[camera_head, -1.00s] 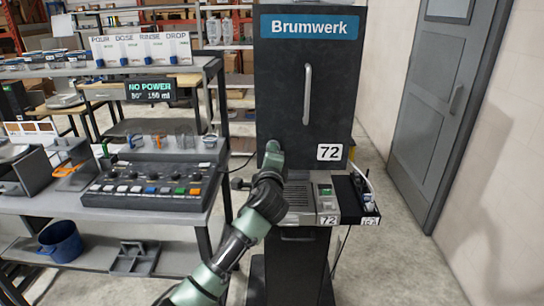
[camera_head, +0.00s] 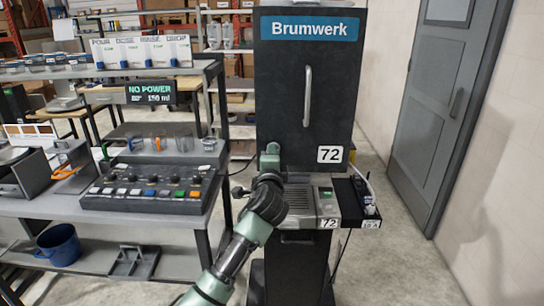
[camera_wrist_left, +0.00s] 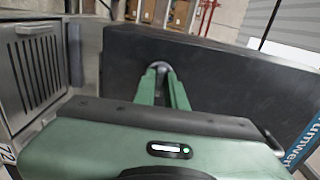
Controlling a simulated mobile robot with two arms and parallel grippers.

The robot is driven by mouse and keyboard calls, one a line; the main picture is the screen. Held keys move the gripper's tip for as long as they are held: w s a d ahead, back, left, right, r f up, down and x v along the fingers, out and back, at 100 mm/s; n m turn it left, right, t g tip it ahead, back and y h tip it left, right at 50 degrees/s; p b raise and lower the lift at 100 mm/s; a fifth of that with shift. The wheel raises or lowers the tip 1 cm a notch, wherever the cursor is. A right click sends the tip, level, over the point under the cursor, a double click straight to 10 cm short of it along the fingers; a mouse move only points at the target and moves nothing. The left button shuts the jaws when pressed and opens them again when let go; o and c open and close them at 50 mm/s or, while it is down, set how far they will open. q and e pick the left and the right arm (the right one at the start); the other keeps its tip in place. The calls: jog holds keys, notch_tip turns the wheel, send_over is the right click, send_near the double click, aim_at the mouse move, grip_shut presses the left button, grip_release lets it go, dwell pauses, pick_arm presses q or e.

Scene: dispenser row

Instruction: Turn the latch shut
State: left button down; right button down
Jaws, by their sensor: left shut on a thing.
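The dark dispenser cabinet (camera_head: 285,90) with the blue Brumwerk sign stands in the middle of the head view. It fills much of the left wrist view as a dark panel (camera_wrist_left: 225,85). My left gripper (camera_head: 270,152) is at the cabinet's lower left side. In the left wrist view its green fingers (camera_wrist_left: 163,80) are shut on a small dark rounded part, apparently the latch (camera_wrist_left: 160,66), against the dark panel. The fingers and arm hide most of that part, so its angle cannot be told. My right gripper is not in view.
A grey drip unit (camera_head: 326,205) marked 72 and a black side tray (camera_head: 357,198) sit below the cabinet front. A bench with a button panel (camera_head: 150,190) and a NO POWER display (camera_head: 150,92) stands at left. A grey door (camera_head: 430,120) is at right.

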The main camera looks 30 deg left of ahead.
pick_arm(q)
jog(key=c, duration=1.5)
grip_release()
jog(key=shift+o, duration=0.2)
jog(key=b+v, duration=0.1)
jog(key=v, duration=0.6)
jog(key=shift+s+b, duration=0.35)
jog(key=shift+s, duration=0.05)
jog(key=shift+d, duration=0.15)
